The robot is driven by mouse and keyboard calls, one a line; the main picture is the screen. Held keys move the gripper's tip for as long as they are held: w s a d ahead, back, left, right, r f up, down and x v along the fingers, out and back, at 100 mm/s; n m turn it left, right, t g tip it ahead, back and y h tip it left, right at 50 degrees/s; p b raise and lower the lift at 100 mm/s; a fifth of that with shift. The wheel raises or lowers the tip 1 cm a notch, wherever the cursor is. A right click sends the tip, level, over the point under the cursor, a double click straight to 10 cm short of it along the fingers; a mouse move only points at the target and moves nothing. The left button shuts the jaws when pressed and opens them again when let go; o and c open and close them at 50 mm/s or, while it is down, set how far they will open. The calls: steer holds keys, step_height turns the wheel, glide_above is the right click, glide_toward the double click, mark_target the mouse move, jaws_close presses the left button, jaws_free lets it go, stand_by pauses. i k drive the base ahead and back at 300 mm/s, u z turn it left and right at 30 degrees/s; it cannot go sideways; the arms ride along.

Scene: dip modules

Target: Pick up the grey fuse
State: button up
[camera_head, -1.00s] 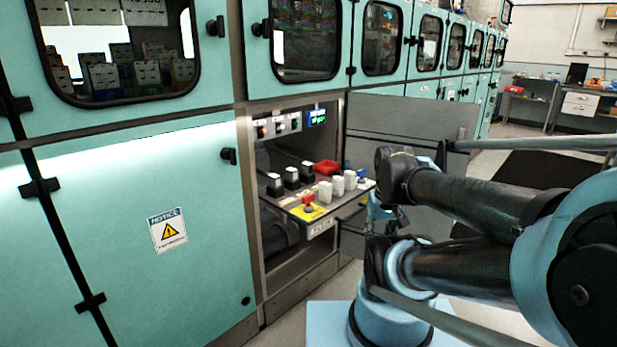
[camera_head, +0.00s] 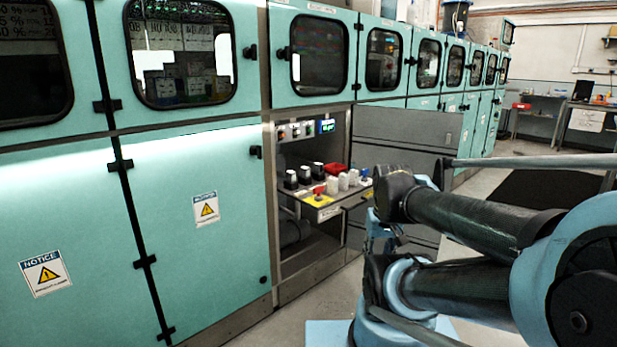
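Three pale, light grey or white fuse-like blocks (camera_head: 343,181) stand in a row on the pull-out shelf (camera_head: 325,212) in the open cabinet bay. Three black-and-white blocks (camera_head: 305,174) stand to their left and behind. I cannot tell for sure which one is the grey fuse. My arm (camera_head: 455,220) is folded at the right of the picture, apart from the shelf. My gripper's fingers do not show; the arm links hide that end.
Teal cabinets (camera_head: 205,260) line the left.

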mark_target(318, 167)
steer(key=u, duration=0.25)
steer(key=i, duration=1)
